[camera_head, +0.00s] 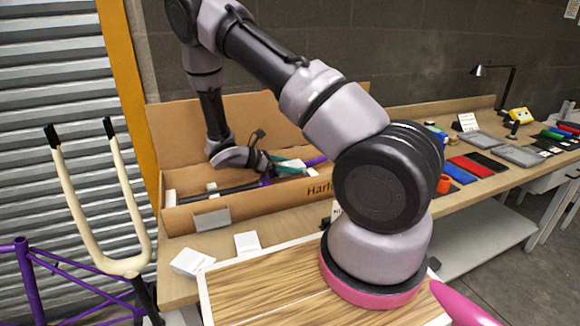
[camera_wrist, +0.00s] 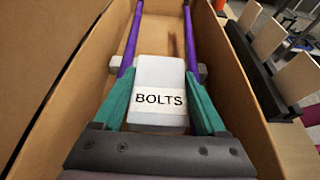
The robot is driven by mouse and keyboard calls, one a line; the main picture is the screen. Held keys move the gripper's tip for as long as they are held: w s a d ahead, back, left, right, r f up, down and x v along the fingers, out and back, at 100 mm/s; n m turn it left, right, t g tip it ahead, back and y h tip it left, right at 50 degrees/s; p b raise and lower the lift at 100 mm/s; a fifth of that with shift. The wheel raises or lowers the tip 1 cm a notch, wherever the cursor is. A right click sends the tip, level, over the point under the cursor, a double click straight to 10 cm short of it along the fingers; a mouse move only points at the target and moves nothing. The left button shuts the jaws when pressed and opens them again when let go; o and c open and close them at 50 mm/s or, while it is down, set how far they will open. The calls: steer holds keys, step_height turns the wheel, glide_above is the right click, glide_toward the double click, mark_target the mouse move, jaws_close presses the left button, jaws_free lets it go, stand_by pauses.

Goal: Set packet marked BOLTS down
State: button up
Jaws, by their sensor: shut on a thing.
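The white packet marked BOLTS (camera_wrist: 159,84) sits between the teal fingers of my gripper (camera_wrist: 160,92) in the wrist view. The fingers are shut on its two sides, and the label faces the camera. In the head view my gripper (camera_head: 289,166) is inside the long open cardboard box (camera_head: 255,216), over its right half. Purple tubes (camera_wrist: 131,42) lie along the box beyond the packet. I cannot tell whether the packet touches the box floor.
White packets (camera_head: 247,243) lie on the bench before the box. A cream fork (camera_head: 136,250) and purple frame (camera_head: 30,285) stand at the left. The box walls rise close on both sides of my gripper. Trays (camera_head: 518,155) and small tools lie on the bench at right.

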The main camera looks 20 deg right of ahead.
steer(key=shift+f, duration=0.1)
steer(key=shift+f, duration=0.5)
steer(key=o, duration=1.3)
